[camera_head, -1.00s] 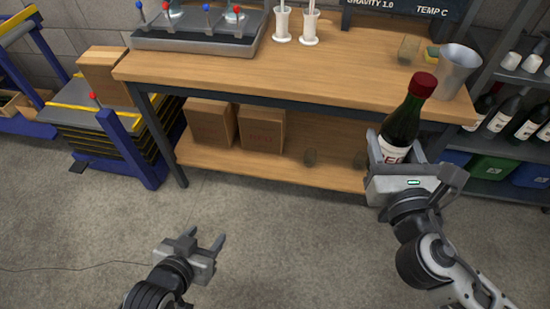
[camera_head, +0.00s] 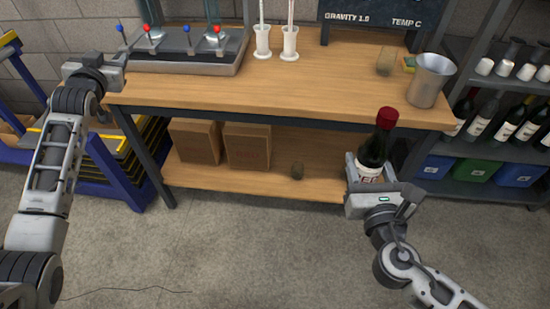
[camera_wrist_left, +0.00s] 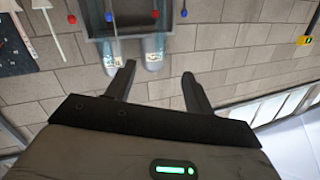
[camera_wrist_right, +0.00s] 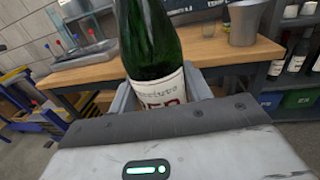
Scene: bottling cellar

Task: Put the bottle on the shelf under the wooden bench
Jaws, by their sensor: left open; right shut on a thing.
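The bottle (camera_head: 374,155) is dark green with a red cap and a white label, nearly upright with a slight tilt. My right gripper (camera_head: 367,178) is shut on its lower part, in front of the bench's right end. In the right wrist view the bottle (camera_wrist_right: 150,40) stands between the fingers; its cap is out of frame. The wooden bench (camera_head: 200,95) has a lower wooden shelf (camera_head: 230,182) close to the floor. My left gripper (camera_head: 118,66) is open and empty by the bench's left end; its spread fingers show in the left wrist view (camera_wrist_left: 153,75).
Two cardboard boxes (camera_head: 195,142) (camera_head: 246,147) stand on the shelf's left part. A metal bucket (camera_head: 431,82) stands on the bench top. A bottle rack (camera_head: 490,155) is at right.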

